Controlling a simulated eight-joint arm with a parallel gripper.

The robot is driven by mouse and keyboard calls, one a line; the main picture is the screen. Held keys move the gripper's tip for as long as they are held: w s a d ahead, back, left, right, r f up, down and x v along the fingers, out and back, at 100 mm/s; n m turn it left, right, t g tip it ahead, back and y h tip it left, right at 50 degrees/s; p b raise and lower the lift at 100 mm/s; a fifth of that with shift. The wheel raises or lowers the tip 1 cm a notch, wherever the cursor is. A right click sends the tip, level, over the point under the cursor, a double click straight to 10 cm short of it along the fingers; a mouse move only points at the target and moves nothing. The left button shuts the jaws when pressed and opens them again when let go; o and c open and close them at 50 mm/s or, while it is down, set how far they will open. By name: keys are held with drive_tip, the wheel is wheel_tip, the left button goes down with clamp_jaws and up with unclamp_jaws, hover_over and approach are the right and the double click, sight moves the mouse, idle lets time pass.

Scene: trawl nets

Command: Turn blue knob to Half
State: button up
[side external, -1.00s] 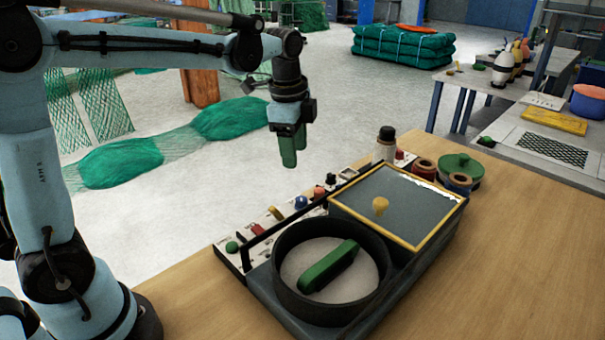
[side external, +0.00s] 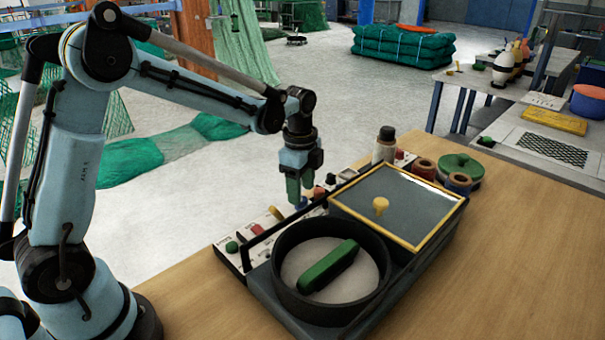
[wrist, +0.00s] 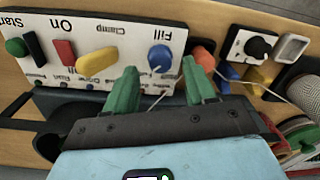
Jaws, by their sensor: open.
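The blue knob (wrist: 160,57) sits on a white labelled panel (wrist: 110,52), beside the upside-down word "Fill". A white pointer mark shows on its lower edge; I cannot tell which setting it marks. My gripper (wrist: 159,80) is open, its two green fingers spread to either side of the knob's column in the wrist view. The fingertips appear just short of the knob, with no clear contact. In the side view my gripper (side external: 294,192) points down over the panel, and the blue knob (side external: 302,203) is partly hidden behind the fingers.
Beside it on the panel are a yellow knob (wrist: 97,62), a red switch (wrist: 64,52) and a green button (wrist: 16,47). An orange knob (wrist: 204,60) is close on the right. A black handrail (side external: 285,228) and round pan (side external: 280,262) stand in front.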

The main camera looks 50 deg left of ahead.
drive_tip(key=shift+f, duration=1.15)
drive_tip(key=shift+c, duration=0.5)
clamp_jaws()
